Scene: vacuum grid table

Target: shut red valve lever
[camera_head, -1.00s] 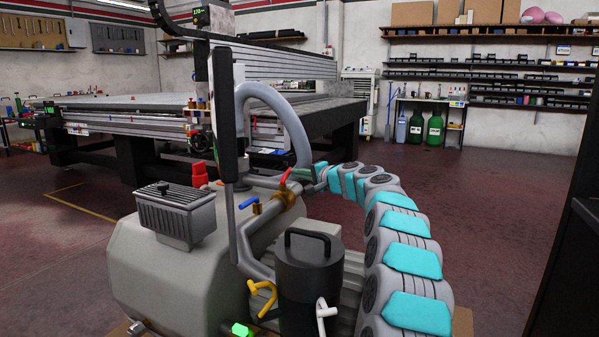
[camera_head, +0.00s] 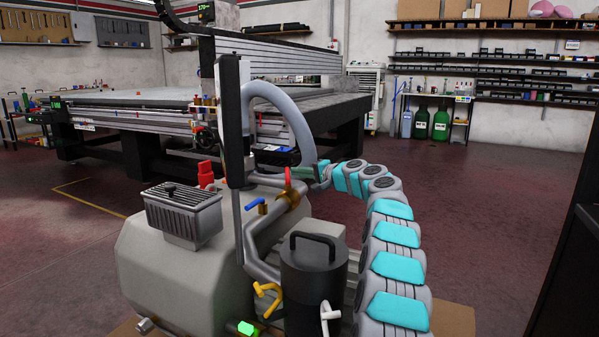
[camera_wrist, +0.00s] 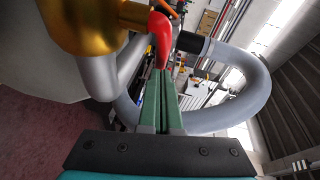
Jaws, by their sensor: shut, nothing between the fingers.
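The red valve lever (camera_head: 288,178) stands nearly upright on a brass valve body (camera_head: 291,196) in the pipework above the grey tank. In the wrist view the red lever (camera_wrist: 160,38) hangs beside the large brass body (camera_wrist: 85,22). My gripper (camera_head: 319,174) is just right of the lever in the head view. In the wrist view its green fingers (camera_wrist: 161,78) are shut together with nothing between them. Their tips meet the lever's end in the picture; whether they touch it I cannot tell.
A grey curved hose (camera_head: 290,105) arches behind the valve and passes close to my gripper in the wrist view. A blue-handled valve (camera_head: 256,206), yellow handle (camera_head: 267,297) and black canister (camera_head: 313,270) stand nearby. Open floor lies to the right.

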